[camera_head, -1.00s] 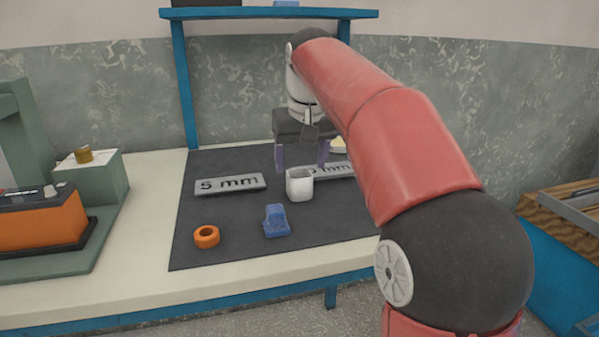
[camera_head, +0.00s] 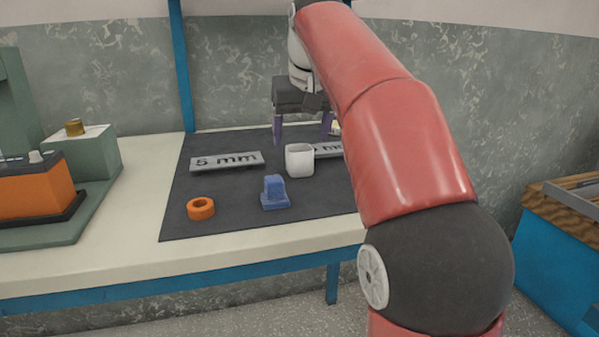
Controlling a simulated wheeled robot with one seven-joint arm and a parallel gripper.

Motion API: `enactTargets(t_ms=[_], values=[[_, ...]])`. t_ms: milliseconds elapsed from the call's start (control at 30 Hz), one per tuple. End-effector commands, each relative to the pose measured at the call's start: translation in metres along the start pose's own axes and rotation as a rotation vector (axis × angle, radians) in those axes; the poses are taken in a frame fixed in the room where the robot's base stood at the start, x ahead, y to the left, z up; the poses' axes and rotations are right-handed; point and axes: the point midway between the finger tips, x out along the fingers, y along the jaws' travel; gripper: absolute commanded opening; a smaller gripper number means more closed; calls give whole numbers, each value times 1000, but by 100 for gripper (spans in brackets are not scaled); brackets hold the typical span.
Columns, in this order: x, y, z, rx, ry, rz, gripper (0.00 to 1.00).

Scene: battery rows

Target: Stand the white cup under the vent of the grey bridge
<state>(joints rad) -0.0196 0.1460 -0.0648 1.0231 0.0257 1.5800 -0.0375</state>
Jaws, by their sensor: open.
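The white cup (camera_head: 299,161) stands upright on the dark mat, open side up, near the middle of the view. My gripper (camera_head: 302,138) is open and empty, fingers down and apart. It appears just behind or above the cup; I cannot tell the exact gap. Nothing is clearly identifiable as the grey bridge with its vent. A grey-green machine (camera_head: 85,152) at the left edge is only partly in view, and I cannot tell whether it is that bridge.
An orange-and-black unit (camera_head: 38,192) sits left. The bench's front left is clear.

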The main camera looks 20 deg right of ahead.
Motion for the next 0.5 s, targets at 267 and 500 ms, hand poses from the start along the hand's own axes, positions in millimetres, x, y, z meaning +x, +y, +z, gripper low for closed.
enactTargets(t_ms=[267, 500], values=[[32, 0, 4, 0, -1, 0, 71], [60, 0, 5, -2, 0, 0, 71]])
